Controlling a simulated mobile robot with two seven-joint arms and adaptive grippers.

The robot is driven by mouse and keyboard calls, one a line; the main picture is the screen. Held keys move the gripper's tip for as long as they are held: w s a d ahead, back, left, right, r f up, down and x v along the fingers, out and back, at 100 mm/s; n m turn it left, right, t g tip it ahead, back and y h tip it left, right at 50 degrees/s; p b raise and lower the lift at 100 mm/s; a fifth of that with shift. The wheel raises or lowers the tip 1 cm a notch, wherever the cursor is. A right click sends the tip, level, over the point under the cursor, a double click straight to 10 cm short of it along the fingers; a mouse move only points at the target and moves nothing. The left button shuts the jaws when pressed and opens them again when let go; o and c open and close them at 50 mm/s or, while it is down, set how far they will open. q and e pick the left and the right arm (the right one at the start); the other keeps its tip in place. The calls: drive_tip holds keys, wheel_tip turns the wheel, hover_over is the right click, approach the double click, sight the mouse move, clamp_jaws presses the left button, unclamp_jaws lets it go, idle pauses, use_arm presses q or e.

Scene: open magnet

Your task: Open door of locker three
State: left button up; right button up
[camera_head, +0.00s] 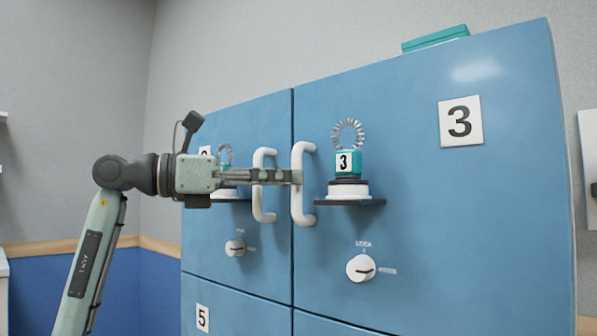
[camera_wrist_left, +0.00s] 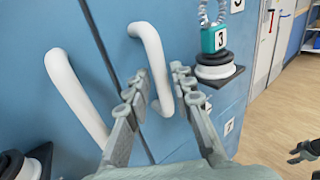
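The blue door of locker three (camera_head: 430,220) is shut and carries a white "3" label (camera_head: 460,121). Its white handle (camera_head: 298,205) is near its left edge; it also shows in the left wrist view (camera_wrist_left: 150,50). My left gripper (camera_head: 296,177) is level with the middle of this handle. In the left wrist view its fingers (camera_wrist_left: 160,90) are apart, with the handle between them and gaps visible. The white knob (camera_head: 360,268) below has its dark mark pointing right. A dark jaw-like part, seemingly my right gripper (camera_wrist_left: 305,152), shows at the wrist view's right edge; its opening is unclear.
A black shelf (camera_head: 350,202) on the door holds a teal block (camera_head: 346,163) marked 3 with a metal ring. The neighbouring locker's white handle (camera_head: 264,185) is close on the left. A teal object (camera_head: 435,39) lies on top. Wooden floor (camera_wrist_left: 275,120) is open at the right.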

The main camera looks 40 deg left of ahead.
use_arm(q)
drive_tip(key=shift+x, duration=1.2)
use_arm(e)
drive_tip(key=shift+x, duration=0.8)
drive_tip(key=shift+a, duration=0.1)
use_arm(q)
clamp_jaws()
